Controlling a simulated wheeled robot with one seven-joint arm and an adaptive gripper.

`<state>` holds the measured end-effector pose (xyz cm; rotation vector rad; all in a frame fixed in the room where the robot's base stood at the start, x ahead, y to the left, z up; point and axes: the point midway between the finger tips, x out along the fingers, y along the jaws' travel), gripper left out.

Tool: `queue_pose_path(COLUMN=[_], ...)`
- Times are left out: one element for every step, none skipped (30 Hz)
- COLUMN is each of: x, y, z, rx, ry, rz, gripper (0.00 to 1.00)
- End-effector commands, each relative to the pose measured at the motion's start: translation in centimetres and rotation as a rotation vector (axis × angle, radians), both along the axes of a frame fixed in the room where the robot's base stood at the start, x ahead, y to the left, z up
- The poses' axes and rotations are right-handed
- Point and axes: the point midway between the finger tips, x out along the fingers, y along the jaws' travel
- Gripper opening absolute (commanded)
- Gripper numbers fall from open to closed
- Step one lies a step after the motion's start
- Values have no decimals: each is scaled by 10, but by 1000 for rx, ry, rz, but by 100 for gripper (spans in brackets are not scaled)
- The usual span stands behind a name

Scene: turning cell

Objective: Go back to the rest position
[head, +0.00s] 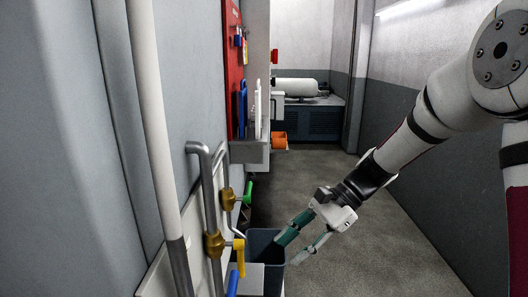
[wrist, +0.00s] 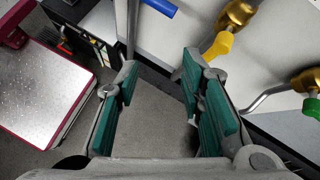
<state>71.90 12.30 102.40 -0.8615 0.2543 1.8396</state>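My gripper (head: 306,236) is at the end of my arm, which reaches in from the right in the head view. It is just above and to the right of a dark grey bin (head: 263,246). In the wrist view my gripper (wrist: 160,100) has its two green-padded fingers spread apart. Only grey floor shows between them, so it is open and empty.
Pipes with brass valves stand along the left wall, one with a yellow handle (head: 239,256), one with a green handle (head: 248,192). The wrist view shows a metal plate with a dark red edge (wrist: 45,90). Open floor (head: 395,240) lies to the right.

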Motion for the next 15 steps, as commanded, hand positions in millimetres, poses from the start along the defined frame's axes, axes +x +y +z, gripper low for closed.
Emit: queue_pose_path(x=[-15, -22, -33, -40, -48, -58, -66, -74, -84, -91, -99, -109, -117, -124, -134], y=[-3, -6, -10, -12, -15, -19, -22, -26, -30, -34, -37, -42, -46, -49, -55], z=[15, 21, 28, 34, 39, 47, 52, 57, 63, 67, 72, 78, 82, 86, 91], rx=[-42, -66, -99, -122, -145, -178, -202, -225, -255, -280, -302, -333, -355, -379, -410], ry=[-55, -84, -125, -153, -183, -222, -251, -279, -317, -345, -374, -411, -438, -466, -501], rz=[42, 65, 98, 122, 148, 180, 204, 227, 260, 285, 309, 342, 365, 388, 420], gripper=[36, 36, 36, 36, 36, 36, 36, 36, 36, 36, 36, 36, 36, 36, 36])
